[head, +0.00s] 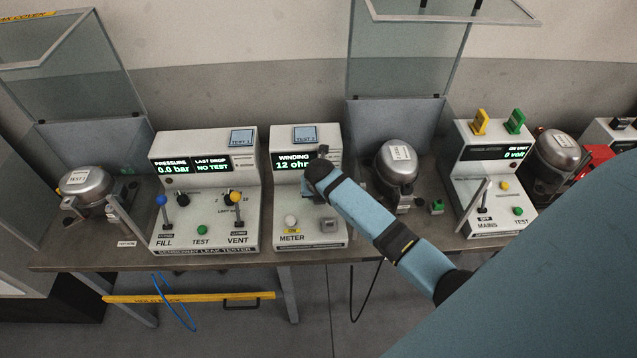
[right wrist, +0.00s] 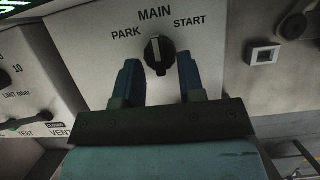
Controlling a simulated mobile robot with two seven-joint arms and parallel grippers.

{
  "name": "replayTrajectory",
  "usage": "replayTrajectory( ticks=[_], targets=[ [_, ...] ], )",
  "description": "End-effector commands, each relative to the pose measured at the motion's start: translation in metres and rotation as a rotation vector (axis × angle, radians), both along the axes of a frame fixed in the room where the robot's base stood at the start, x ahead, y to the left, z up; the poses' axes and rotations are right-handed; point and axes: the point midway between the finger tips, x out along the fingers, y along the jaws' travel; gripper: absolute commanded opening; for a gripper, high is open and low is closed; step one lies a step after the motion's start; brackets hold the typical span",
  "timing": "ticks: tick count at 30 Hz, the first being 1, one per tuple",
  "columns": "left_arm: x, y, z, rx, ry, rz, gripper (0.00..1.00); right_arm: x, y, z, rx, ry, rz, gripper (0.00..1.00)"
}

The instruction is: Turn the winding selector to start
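The winding selector (right wrist: 159,56) is a black knob on a pale panel in the right wrist view. Its white mark points up toward MAIN, with PARK on the left and START on the right. My right gripper (right wrist: 158,66) is open, with one finger on each side of the knob's lower part; I cannot tell whether they touch it. In the head view my right arm reaches the winding meter box (head: 283,185), whose display reads WINDING 12 ohm. My arm hides the knob there. My left gripper is not in view.
The leak tester (head: 205,215) with levers stands left of the meter. A compressor (head: 397,165) is on the right, beyond my arm, and another compressor (head: 88,186) is at far left. A tester with yellow and green plugs (head: 490,165) stands further right.

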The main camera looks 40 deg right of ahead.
Motion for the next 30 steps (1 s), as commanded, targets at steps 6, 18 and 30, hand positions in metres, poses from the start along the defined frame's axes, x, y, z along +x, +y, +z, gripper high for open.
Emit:
replayTrajectory(
  ticks=[6, 18, 30],
  targets=[
    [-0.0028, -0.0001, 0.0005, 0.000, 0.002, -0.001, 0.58, -0.0002, -0.0001, 0.0001, 0.000, 0.000, 0.000, 0.00],
    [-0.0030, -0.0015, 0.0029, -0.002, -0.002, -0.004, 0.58, 0.0002, 0.0000, 0.0003, -0.001, 0.001, -0.041, 0.00],
    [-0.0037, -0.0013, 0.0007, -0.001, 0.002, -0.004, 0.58, 0.0031, 0.0026, 0.0003, -0.004, 0.001, -0.319, 0.00]
  ],
)
